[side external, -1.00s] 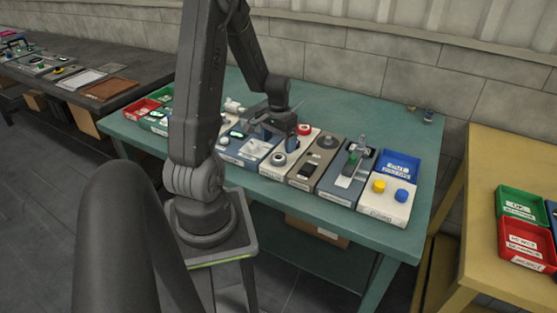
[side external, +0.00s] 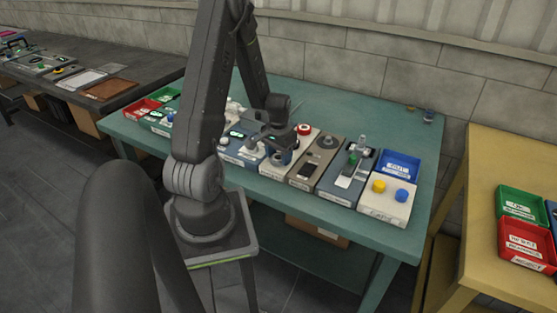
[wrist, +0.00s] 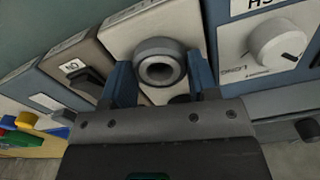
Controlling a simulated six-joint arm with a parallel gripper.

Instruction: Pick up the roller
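The roller (wrist: 159,63) is a grey ring-shaped piece with a dark centre hole. In the wrist view it stands on a white module (wrist: 127,35), between the two blue fingers of my gripper (wrist: 158,72). The fingers are apart, one on each side of the roller. I cannot tell whether they touch it. In the side view my gripper (side external: 278,148) is low over the row of modules on the teal table (side external: 312,112), and it largely hides the roller there.
In the wrist view a white dial module (wrist: 265,45) is close on the right and a rocker-switch module (wrist: 84,75) on the left. In the side view a red button (side external: 304,130) stands just behind my gripper. A blue tray (side external: 401,165) is at the right end.

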